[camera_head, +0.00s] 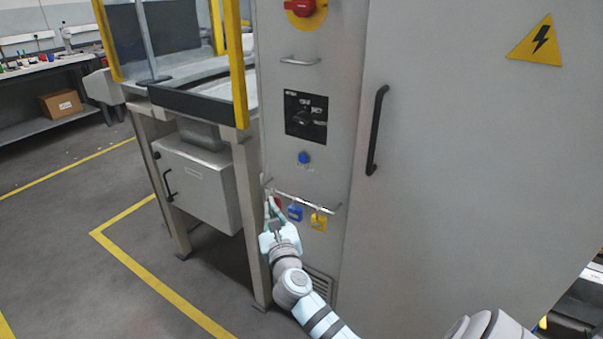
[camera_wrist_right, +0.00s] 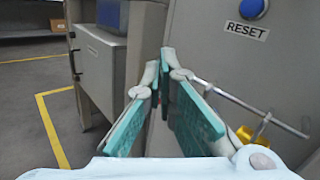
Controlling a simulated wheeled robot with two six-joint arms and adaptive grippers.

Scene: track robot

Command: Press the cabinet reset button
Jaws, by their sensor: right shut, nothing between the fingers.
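The blue round reset button (camera_head: 304,158) is on the grey cabinet front, below the black selector panel. In the right wrist view the blue button (camera_wrist_right: 253,8) is cut by the top edge, above a RESET label (camera_wrist_right: 246,31). My right gripper (camera_head: 269,202) is shut and empty, below and left of the button, near the left end of the rail. In the right wrist view its green-padded fingers (camera_wrist_right: 167,54) meet at the tips, left of and below the button, apart from it. My left gripper is not in view.
A metal rail (camera_head: 305,200) with red, blue (camera_head: 295,212) and yellow (camera_head: 318,221) tags crosses below the button. The black selector panel (camera_head: 306,116) and red rotary switch (camera_head: 301,7) are above it. A black door handle (camera_head: 377,130) stands to the right. A yellow-framed machine (camera_head: 240,65) adjoins at left.

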